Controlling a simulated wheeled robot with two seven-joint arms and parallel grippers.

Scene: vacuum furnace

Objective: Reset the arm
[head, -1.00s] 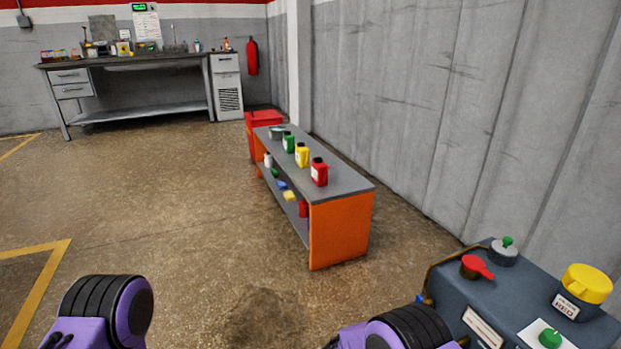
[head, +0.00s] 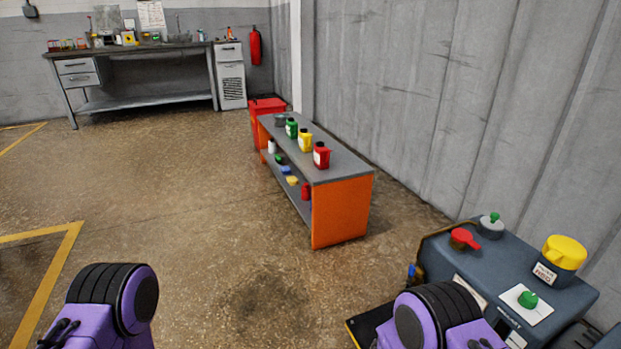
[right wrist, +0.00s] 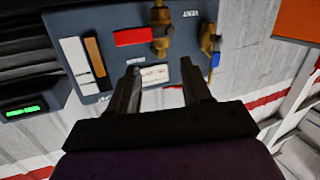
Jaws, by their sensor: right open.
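My right arm (head: 440,318) shows at the bottom right of the head view, beside the dark blue furnace cabinet (head: 515,270); its gripper is out of that view. In the right wrist view my right gripper (right wrist: 165,80) is open and empty, its two fingers apart in front of a blue-grey panel (right wrist: 110,50) with brass fittings (right wrist: 162,28) and a red label (right wrist: 133,36). I cannot tell whether the fingers touch the panel. My left arm (head: 112,305) shows at the bottom left of the head view, and its gripper is out of view.
The cabinet top carries a red handle (head: 464,239), a yellow-capped container (head: 562,258) and a green knob (head: 528,299). An orange shelf unit (head: 342,212) with bottles stands by the right wall. A workbench (head: 140,100) is at the back. The middle floor is clear.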

